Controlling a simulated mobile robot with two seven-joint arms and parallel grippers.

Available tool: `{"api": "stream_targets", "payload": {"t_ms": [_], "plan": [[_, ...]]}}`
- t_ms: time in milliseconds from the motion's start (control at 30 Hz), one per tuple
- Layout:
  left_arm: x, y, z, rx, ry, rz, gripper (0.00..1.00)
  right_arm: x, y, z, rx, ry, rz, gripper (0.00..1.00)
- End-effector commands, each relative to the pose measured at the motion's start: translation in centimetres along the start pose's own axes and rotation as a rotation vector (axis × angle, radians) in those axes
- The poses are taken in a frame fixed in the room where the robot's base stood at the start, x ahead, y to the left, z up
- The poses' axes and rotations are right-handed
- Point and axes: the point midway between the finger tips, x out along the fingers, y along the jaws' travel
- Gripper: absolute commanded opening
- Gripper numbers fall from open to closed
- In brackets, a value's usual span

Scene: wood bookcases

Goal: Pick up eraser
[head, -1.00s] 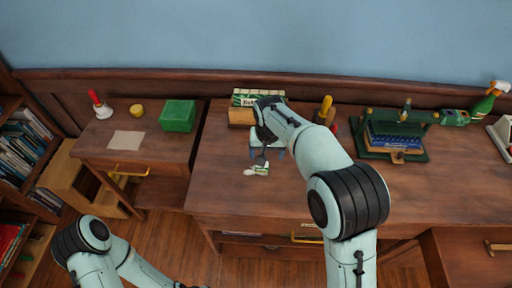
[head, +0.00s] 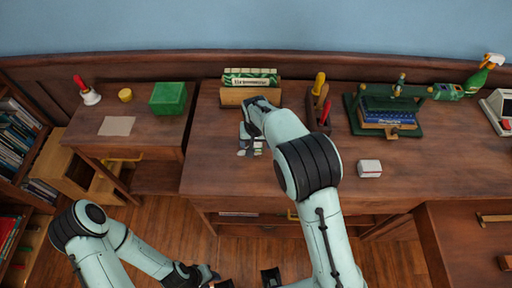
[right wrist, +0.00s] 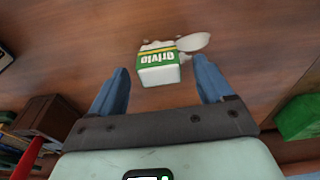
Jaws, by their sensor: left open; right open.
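A white block with a green and yellow printed sleeve, which looks like the eraser (right wrist: 159,66), lies on the desk in the right wrist view. A pale rounded piece (right wrist: 193,42) lies against it. My right gripper (right wrist: 160,78) is open, with its blue fingers on either side of the block's near end and nothing clasped. In the head view the right gripper (head: 250,140) points down over the desk; the block is mostly hidden there. My left gripper (head: 212,276) is low at the bottom edge, away from the desk top, its fingers partly cut off.
A wooden box of green-and-white items (head: 250,95) stands behind the right gripper. A tool holder (head: 318,108) and a green press frame (head: 388,112) stand to its right. A small white box (head: 369,168) lies on the desk. The front left of the desk is clear.

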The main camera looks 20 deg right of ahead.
Motion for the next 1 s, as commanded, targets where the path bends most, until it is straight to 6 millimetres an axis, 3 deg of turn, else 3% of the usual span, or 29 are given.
{"api": "stream_targets", "payload": {"t_ms": [133,400,567,600,867,1000], "plan": [[0.0,0.0,0.0,0.000,0.000,0.000,0.43,1.7,0.1,0.0,0.001,-0.001,0.002,0.80],[0.0,0.0,0.0,0.000,0.000,0.000,0.43,2.0,0.1,-0.1,0.001,0.001,0.000,0.80],[0.0,0.0,0.0,0.000,0.000,0.000,0.43,1.9,0.1,-0.1,0.001,0.001,0.000,0.28],[0.0,0.0,0.0,0.000,0.000,0.000,0.43,1.9,0.1,-0.1,0.001,0.001,0.000,0.23],[0.0,0.0,0.0,0.000,0.000,0.000,0.43,1.8,0.0,-0.1,0.000,0.001,-0.001,0.23],[-0.1,0.1,-0.1,0.000,0.001,0.000,0.43,0.6,0.0,-0.3,0.000,0.004,-0.003,0.23]]}}
